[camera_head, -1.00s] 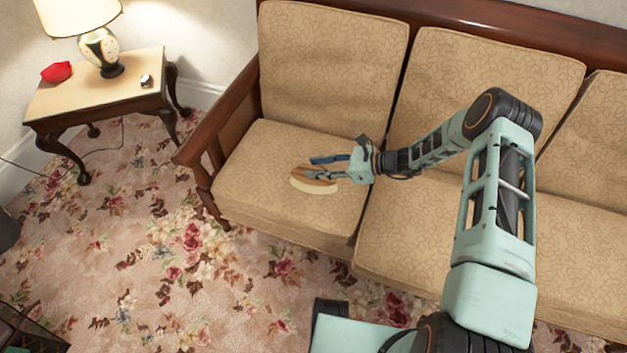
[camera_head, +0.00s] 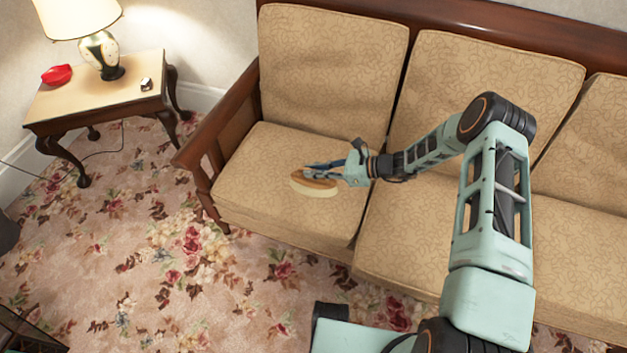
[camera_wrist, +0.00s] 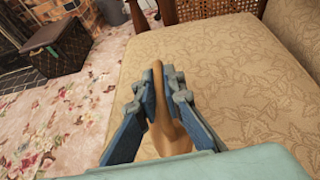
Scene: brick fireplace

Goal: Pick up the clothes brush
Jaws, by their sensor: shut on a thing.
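The clothes brush (camera_head: 314,186) has a brown wooden back and pale bristles. It is at the left seat cushion of the sofa in the head view, and I cannot tell whether it touches the cushion. My gripper (camera_head: 318,173) is shut on it from the right side. In the wrist view the brush's wooden back (camera_wrist: 160,100) stands between the two fingers of my gripper (camera_wrist: 158,88). Its lower end is hidden by the gripper body.
The sofa (camera_head: 265,200) has tan patterned cushions and a wooden armrest (camera_head: 215,115) left of the brush. A side table (camera_head: 95,100) holds a lamp (camera_head: 100,50) and a red object (camera_head: 57,74). A dark case (camera_wrist: 58,48) stands on the floral carpet (camera_head: 140,260).

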